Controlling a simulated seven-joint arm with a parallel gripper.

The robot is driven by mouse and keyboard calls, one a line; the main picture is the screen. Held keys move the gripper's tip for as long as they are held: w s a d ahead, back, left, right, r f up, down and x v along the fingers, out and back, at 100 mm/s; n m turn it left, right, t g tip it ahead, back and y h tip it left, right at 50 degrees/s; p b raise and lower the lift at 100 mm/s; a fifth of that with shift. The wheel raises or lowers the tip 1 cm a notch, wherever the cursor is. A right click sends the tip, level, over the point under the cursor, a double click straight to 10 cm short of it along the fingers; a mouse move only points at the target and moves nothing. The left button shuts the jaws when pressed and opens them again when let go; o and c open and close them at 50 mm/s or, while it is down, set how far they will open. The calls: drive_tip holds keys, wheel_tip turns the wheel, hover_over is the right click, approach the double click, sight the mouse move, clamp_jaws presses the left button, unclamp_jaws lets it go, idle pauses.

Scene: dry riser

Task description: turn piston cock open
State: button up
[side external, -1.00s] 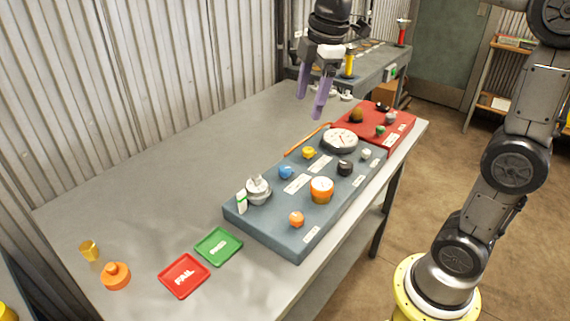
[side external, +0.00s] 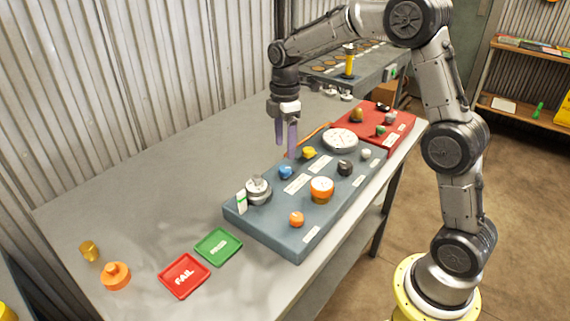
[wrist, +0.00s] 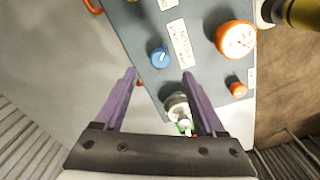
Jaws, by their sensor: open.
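A blue-grey panel (side external: 262,223) on the bench carries several knobs and fittings. I cannot tell by its label which is the piston cock. A blue knob (side external: 286,172) and a yellow knob (side external: 309,153) sit along its far-left side. My gripper (side external: 286,150) points down, open and empty, above the panel's left edge near these two. In the wrist view the blue knob (wrist: 158,57) shows just beyond and between the fingertips (wrist: 159,73). A silver fitting (side external: 258,190) with a green-and-white tag is at the panel's near-left corner; the right finger partly overlaps it in the wrist view.
An orange-rimmed gauge (side external: 321,188), an orange knob (side external: 297,219) and a black knob (side external: 345,168) stand on the panel. A white dial (side external: 340,139) and red panel (side external: 401,124) lie behind.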

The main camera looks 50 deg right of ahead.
sight(285, 168)
wheel_tip(285, 168, down, 7)
idle(0.3)
clamp_jaws()
idle(0.4)
